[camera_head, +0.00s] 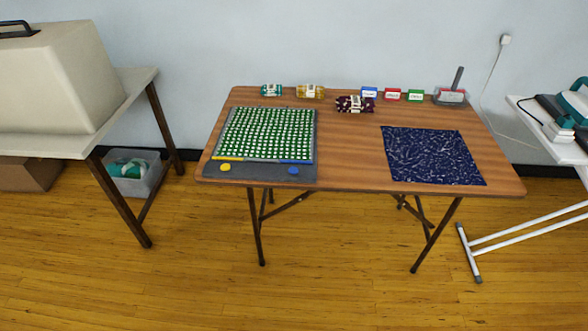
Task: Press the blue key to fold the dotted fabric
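The dotted fabric (265,134), green with white dots, lies flat on a grey folding board (240,174) at the left of the wooden table (350,155). The blue key (293,171) is a round button at the board's front edge, right of centre. A yellow key (225,167) sits at the front left of the board. A yellow strip and a blue strip run along the fabric's front edge. Neither of my grippers is in view.
A dark blue patterned cloth (432,155) lies flat at the table's right. Rolled fabrics (311,91), small labelled blocks (392,95) and a grey handled holder (451,97) line the back. A side table with a beige case (60,75) stands left; a white ironing-board-like stand (545,130) right.

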